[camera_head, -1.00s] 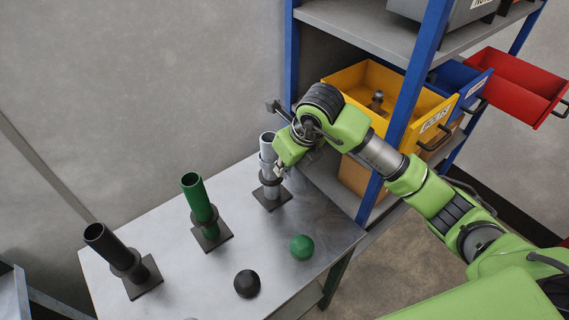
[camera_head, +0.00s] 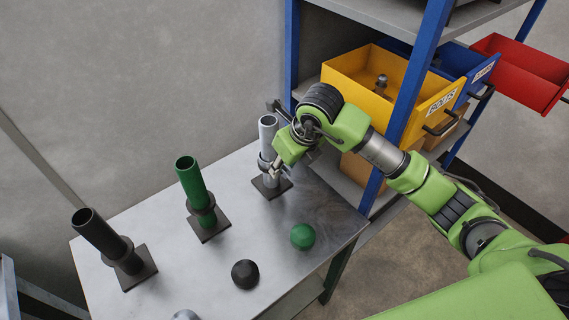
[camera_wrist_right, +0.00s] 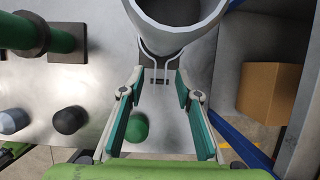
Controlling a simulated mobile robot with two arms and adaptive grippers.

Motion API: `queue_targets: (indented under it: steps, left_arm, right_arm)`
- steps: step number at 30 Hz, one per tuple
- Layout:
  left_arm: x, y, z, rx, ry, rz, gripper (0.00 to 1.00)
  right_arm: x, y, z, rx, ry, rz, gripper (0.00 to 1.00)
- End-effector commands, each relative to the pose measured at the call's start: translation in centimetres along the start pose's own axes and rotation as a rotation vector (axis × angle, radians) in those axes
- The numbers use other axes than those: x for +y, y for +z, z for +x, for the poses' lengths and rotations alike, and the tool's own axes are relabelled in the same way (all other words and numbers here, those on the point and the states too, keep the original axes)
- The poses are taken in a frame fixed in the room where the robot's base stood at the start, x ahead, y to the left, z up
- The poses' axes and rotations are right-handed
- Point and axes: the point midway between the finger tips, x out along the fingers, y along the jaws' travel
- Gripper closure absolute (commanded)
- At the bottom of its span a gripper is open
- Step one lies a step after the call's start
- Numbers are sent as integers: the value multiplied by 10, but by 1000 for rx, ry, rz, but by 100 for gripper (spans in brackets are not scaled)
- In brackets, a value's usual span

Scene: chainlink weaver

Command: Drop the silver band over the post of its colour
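The silver post (camera_head: 267,129) stands upright on a dark square base at the back right of the table. A grey ring-like band (camera_head: 264,165) shows around its lower part, partly hidden by my right gripper. My right gripper (camera_head: 277,168) is close beside the post on its right. In the right wrist view its two fingers (camera_wrist_right: 160,95) stand apart, with a thin pale bracket (camera_wrist_right: 159,70) between their tips. A large grey open rim (camera_wrist_right: 178,45) fills the top of that view; I cannot tell whether anything touches the fingers. My left gripper is out of view.
A green post (camera_head: 191,180) and a black post (camera_head: 99,232), each with a dark collar, stand further left. A green dome (camera_head: 302,236), a black dome (camera_head: 245,274) and a grey dome (camera_head: 186,315) lie in front. Shelving with a yellow bin (camera_head: 345,79) stands right.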

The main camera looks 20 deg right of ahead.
Motion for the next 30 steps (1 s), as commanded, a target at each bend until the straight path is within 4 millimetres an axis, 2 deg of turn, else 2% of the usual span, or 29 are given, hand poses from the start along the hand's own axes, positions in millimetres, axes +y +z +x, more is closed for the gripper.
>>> queue_targets:
  steps: [9, 13, 24, 30]
  left_arm:
    - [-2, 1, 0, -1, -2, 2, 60]
    - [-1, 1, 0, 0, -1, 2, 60]
    - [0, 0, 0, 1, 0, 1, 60]
    - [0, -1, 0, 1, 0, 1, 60]
  right_arm:
    - [0, 0, -1, 0, 0, 0, 69]
    - [-1, 1, -12, -2, -2, -1, 69]
    - [-1, 1, -87, -4, -2, -1, 69]
    - [0, 1, -113, -2, 0, 0, 69]
